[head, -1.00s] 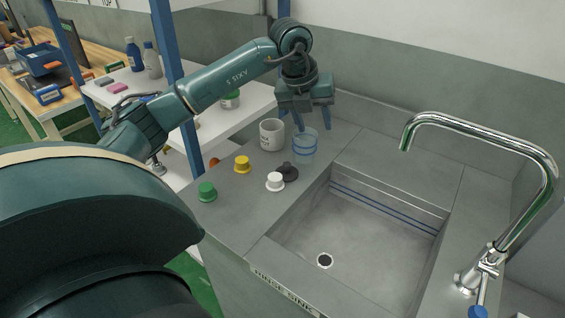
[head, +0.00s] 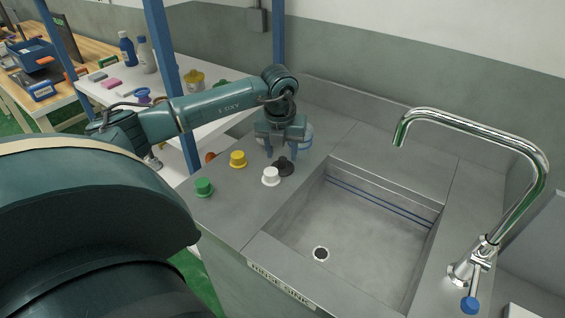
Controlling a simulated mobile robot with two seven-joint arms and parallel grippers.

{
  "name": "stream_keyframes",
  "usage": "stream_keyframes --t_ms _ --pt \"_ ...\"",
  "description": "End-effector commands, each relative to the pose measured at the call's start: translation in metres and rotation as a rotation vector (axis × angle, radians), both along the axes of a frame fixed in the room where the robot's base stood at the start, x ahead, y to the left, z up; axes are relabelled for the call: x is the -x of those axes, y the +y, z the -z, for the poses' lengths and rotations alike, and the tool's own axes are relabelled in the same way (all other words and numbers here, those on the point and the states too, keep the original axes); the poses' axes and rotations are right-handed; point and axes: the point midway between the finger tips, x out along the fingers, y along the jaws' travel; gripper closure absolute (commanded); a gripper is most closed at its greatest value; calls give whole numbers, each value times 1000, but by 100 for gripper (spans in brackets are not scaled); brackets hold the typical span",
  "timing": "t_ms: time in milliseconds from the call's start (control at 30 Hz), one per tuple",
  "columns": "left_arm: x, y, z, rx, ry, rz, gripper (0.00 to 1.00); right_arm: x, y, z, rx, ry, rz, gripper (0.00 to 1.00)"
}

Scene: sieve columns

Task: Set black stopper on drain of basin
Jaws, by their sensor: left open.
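The black stopper (head: 285,167) stands on the counter left of the basin, just behind the white stopper. My left gripper (head: 283,154) is open and points down, with its fingertips close above the black stopper. Whether the fingers touch it I cannot tell. The basin (head: 365,235) is sunk in the grey counter, and its round drain (head: 321,254) is uncovered near the front left of its floor. My right gripper is not in view.
White (head: 271,176), yellow (head: 238,159) and green (head: 204,187) stoppers stand near the black one. A clear cup (head: 306,138) is partly hidden behind my gripper. A chrome faucet (head: 520,190) arches over the basin's right side.

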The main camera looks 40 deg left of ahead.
Motion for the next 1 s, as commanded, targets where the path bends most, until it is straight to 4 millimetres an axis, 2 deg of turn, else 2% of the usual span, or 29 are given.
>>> stream_keyframes --t_ms 100,200,467,1000 --pt "-3 1 17 3 2 -1 56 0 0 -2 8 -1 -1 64" --pt "-4 2 25 0 0 0 56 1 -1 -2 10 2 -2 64" --pt "-5 2 28 0 -1 1 56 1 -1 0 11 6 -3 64" --pt "-5 2 27 1 -2 0 100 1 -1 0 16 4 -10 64"
